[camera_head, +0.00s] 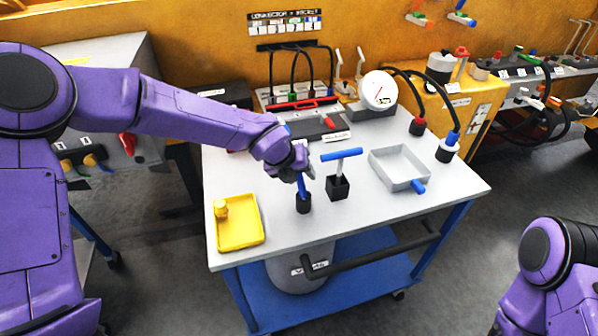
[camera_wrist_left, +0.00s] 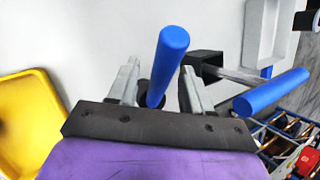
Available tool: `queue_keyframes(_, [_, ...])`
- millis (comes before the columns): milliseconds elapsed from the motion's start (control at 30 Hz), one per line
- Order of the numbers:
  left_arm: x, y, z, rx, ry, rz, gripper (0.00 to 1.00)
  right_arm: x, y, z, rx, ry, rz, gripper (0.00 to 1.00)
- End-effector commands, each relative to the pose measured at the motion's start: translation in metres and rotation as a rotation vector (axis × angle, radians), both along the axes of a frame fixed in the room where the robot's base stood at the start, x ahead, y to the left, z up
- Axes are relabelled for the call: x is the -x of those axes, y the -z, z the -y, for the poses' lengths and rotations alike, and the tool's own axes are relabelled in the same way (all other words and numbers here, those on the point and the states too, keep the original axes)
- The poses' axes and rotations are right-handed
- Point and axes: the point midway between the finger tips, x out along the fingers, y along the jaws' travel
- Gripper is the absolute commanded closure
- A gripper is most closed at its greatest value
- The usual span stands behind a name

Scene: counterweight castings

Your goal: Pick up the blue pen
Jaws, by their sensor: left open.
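The blue pen (camera_head: 302,186) stands upright in a small black holder (camera_head: 304,204) near the middle front of the white table. In the left wrist view the pen (camera_wrist_left: 167,60) shows as a thick blue rod between the two fingers. My left gripper (camera_head: 303,172) is open, with one finger on each side of the pen. Gaps show between pen and fingers in the wrist view. The gripper hides part of the pen in the head view. My right gripper is out of frame; only part of that arm shows at lower right.
A tool with a blue crossbar (camera_head: 342,154) stands in a black block (camera_head: 339,188) close to the right of the pen. A yellow tray (camera_head: 240,246) lies to the left. A grey tray (camera_head: 376,168) and a round gauge (camera_head: 378,89) are farther right and back.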

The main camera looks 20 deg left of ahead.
Motion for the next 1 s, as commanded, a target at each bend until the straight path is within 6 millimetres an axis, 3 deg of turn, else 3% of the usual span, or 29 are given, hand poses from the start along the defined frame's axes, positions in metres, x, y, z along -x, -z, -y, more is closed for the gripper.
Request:
queue_keyframes(133, [0.000,0.000,-0.001,0.000,-0.001,0.000,0.50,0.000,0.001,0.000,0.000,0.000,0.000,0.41])
queue_keyframes(300, [0.000,0.000,-0.001,0.000,-0.001,-0.001,1.00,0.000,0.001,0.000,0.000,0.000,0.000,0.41])
queue_keyframes(667, [0.000,-0.004,-0.001,0.000,-0.002,0.000,1.00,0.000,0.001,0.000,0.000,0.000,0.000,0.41])
queue_keyframes(867, [0.000,-0.034,-0.001,0.003,-0.004,0.003,1.00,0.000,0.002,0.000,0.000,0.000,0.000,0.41])
queue_keyframes(1000, [0.023,-0.062,0.013,0.001,0.000,0.006,1.00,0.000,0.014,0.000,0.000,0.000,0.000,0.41])
